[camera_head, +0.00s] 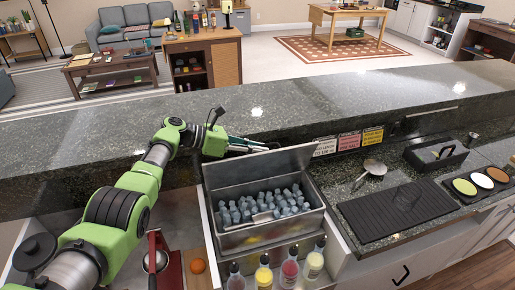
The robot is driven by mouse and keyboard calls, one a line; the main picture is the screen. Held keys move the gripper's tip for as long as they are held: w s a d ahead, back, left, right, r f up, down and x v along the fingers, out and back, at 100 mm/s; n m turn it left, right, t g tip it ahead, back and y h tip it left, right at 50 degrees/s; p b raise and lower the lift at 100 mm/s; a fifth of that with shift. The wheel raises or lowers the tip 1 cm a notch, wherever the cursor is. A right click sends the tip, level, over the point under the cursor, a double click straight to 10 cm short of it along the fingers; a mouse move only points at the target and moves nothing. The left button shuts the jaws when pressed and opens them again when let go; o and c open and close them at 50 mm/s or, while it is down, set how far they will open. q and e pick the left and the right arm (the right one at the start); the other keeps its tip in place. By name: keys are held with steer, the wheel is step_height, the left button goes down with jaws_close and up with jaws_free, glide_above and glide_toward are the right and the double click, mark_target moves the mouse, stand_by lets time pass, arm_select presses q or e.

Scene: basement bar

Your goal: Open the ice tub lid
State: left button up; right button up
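The ice tub (268,234) is a steel bin set in the bar, filled with grey ice cubes (240,207). A scoop (263,217) seems to lie on the ice. The tub's steel lid (262,168) stands raised along the back edge, so the ice is open to view. My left gripper (256,145) is behind the lid's upper edge, near its left half. The lid partly hides the fingers, and I cannot tell whether they touch it or are open. My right gripper is out of view.
Several bottles (289,272) stand in front of the tub. A raised stone bar top (330,104) runs behind. To the right are a black mat (398,214), a strainer (374,167) and a black caddy (436,156). An orange (198,266) lies left of the tub.

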arm_select(q)
steer(key=v, duration=1.2)
steer(key=shift+a, duration=0.15)
steer(key=w+p+v, duration=0.1)
steer(key=v, duration=1.4)
steer(key=shift+a, duration=0.45)
stand_by(0.4)
steer(key=shift+s+p, duration=0.1)
steer(key=shift+p, duration=0.25)
steer(key=shift+f+p, duration=0.1)
steer(key=shift+p, duration=0.2)
